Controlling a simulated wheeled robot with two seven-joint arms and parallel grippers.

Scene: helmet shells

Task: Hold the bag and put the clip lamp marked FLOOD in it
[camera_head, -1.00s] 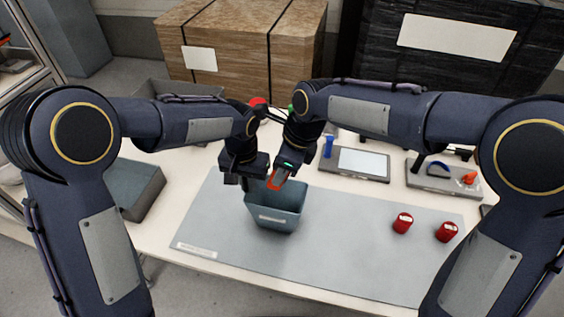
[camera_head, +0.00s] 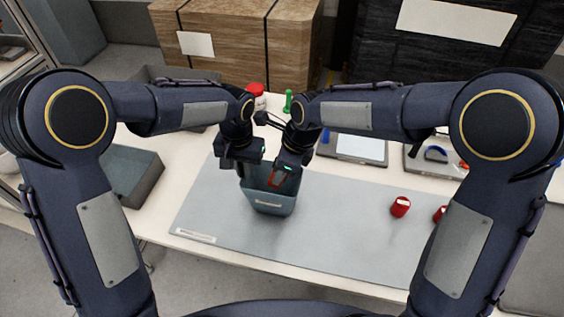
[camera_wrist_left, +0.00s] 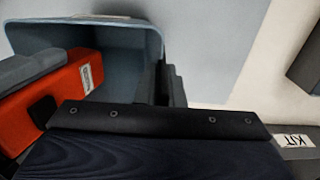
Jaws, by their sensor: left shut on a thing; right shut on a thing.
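The bag (camera_head: 268,203) is a blue-grey, open-topped container on the grey mat. My left gripper (camera_head: 243,169) is shut on its rim at the left, and the bag's open inside shows in the left wrist view (camera_wrist_left: 130,45). My right gripper (camera_head: 284,168) is shut on an orange-red clip lamp (camera_head: 276,178), held at the bag's mouth with its lower part within the opening. The lamp (camera_wrist_left: 62,88) carries a small white label in the left wrist view, too small to read. Grey fingers partly cover the lamp there.
Two red cylindrical things, (camera_head: 400,206) and one partly behind my right arm, stand on the mat (camera_head: 335,235). A grey tray (camera_head: 148,190) stands at the left. A red-topped thing (camera_head: 256,92) and a green thing (camera_head: 288,101) stand behind. The front of the mat is clear.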

